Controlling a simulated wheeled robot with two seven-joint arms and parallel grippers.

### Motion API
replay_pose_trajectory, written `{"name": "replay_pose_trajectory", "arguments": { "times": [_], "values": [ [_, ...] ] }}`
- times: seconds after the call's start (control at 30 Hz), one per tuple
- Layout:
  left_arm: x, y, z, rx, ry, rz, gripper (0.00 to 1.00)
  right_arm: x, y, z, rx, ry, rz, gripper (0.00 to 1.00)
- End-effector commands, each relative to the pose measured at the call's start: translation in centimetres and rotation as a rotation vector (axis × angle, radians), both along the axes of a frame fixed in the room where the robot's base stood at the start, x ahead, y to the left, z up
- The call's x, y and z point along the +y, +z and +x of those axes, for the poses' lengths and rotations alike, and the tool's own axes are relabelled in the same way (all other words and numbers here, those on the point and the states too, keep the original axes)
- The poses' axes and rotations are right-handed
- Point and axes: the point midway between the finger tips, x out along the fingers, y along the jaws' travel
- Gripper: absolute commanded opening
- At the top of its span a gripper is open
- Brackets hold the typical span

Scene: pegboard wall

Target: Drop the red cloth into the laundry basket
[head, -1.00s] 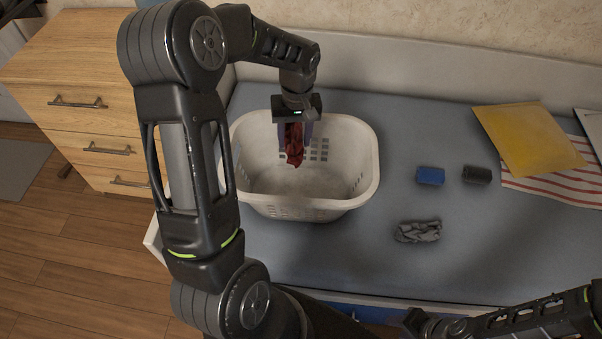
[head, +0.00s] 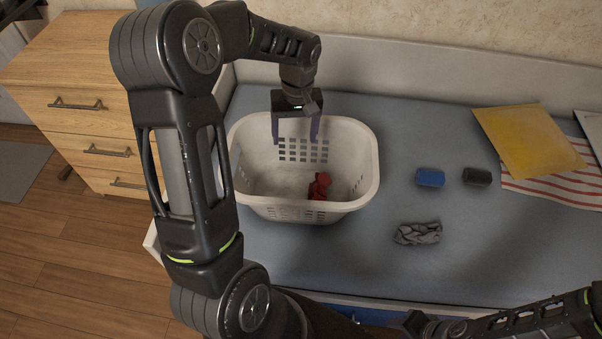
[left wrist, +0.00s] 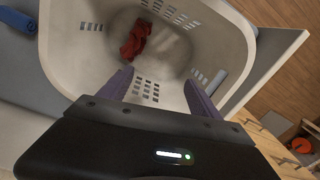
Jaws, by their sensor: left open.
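The red cloth (head: 319,186) lies crumpled inside the white laundry basket (head: 250,203), on its floor toward the front right in the head view. In the left wrist view the cloth (left wrist: 135,38) lies at the bottom of the basket (left wrist: 70,62), apart from my fingers. My left gripper (head: 296,138) is open and empty at the basket's back part, its fingers pointing down. The left gripper's two purple fingers (left wrist: 158,86) show spread apart in the left wrist view. My right arm shows at the lower right of the head view, but its fingertips cannot be made out.
The basket stands on a blue-grey surface (head: 480,240). To its right are a grey crumpled cloth (head: 418,233), a blue block (head: 430,177), a black block (head: 477,176), a yellow envelope (head: 528,140) and a striped cloth (head: 560,190). A wooden drawer unit (head: 75,85) stands at left.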

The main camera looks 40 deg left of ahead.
Motion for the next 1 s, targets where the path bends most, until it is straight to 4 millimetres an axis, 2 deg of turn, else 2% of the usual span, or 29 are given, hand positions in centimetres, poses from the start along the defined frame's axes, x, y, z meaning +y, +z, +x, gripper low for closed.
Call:
{"name": "replay_pose_trajectory", "arguments": {
  "times": [0.2,0.33,1.0],
  "values": [
    [-0.2,3.8,0.2,-0.004,0.0,0.001,0.73,0.0,0.0,0.0,0.0,0.0,0.0,0.36],
    [-0.2,5.2,0.3,-0.002,0.0,0.001,0.73,0.0,0.0,0.0,0.0,0.0,0.0,0.36],
    [-0.2,5.7,0.2,0.001,0.0,-0.001,0.73,0.0,0.0,0.0,0.0,0.0,0.0,0.36]
  ]
}}
